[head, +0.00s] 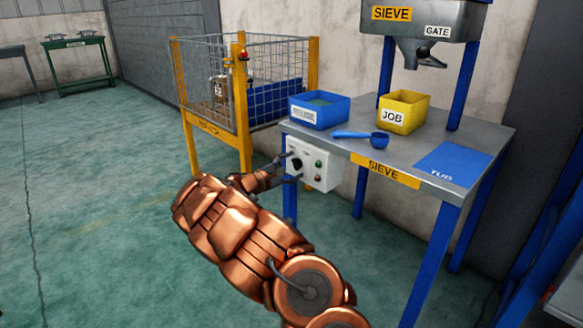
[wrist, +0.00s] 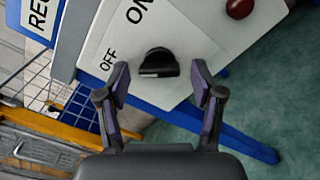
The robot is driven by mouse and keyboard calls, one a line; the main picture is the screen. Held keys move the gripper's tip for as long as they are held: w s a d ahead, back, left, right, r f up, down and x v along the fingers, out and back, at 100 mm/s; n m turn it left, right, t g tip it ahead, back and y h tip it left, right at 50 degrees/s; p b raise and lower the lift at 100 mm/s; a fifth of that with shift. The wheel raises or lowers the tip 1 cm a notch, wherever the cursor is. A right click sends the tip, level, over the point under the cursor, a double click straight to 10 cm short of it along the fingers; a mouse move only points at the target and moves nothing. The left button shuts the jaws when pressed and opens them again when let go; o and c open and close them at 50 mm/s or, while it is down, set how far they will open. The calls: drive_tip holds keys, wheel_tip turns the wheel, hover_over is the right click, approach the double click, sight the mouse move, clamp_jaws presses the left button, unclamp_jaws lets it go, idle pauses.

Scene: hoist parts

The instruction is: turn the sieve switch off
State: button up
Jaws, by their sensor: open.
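The sieve switch is a black rotary knob (wrist: 158,62) on a white control box (head: 322,166) fixed to the sieve table's left side. In the wrist view OFF is printed left of the knob and ON above it to the left. The knob's bar lies nearly level in that view; I cannot tell which label it points to. My gripper (wrist: 160,80) is open, with one finger on each side of the knob and a visible gap to both. In the head view my gripper (head: 290,167) is at the box's front, partly covering it.
The sieve table (head: 483,133) carries a blue bin (head: 335,112), a yellow JOB bin (head: 413,115), a blue scoop (head: 352,135) and a blue TUB mat (head: 452,165). A yellow-framed mesh cage (head: 213,120) stands behind the box. Floor at left is clear.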

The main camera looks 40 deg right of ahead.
drive_tip(key=a, duration=1.2)
drive_tip(key=shift+w, duration=0.1)
drive_tip(key=s+a+r+m+g+y+p, duration=0.2)
drive_tip(key=s+r+m+y+p, duration=0.2)
drive_tip(key=s+r+p, duration=0.7)
drive_tip(key=s+a+r+m+g+y+p, duration=0.2)
drive_tip(key=s+a+r+m+y+p, duration=0.15)
drive_tip(key=s+r+p, duration=0.85)
drive_tip(key=s+a+r+t+y+p, duration=0.1)
drive_tip(key=s+a+r+y+p, duration=0.2)
drive_tip(key=s+a+r+p, duration=0.2)
drive_tip(key=s+a+r+y+p, duration=0.4)
drive_tip(key=s+a+r+p, duration=0.2)
drive_tip(key=a, duration=0.7)
drive_tip(key=s+a+r+t+y+p, duration=0.1)
drive_tip(key=s+a+r+y+p, duration=0.2)
drive_tip(key=s+a+r+p, duration=0.2)
drive_tip(key=a+r+p, duration=0.1)
drive_tip(key=a+p, duration=0.2)
drive_tip(key=p, duration=0.1)
drive_tip(key=shift+s+a+r+t+p, duration=0.2)
drive_tip(key=shift+a+t+p, duration=0.1)
drive_tip(key=shift+a, duration=0.1)
drive_tip(key=shift+y, duration=0.25)
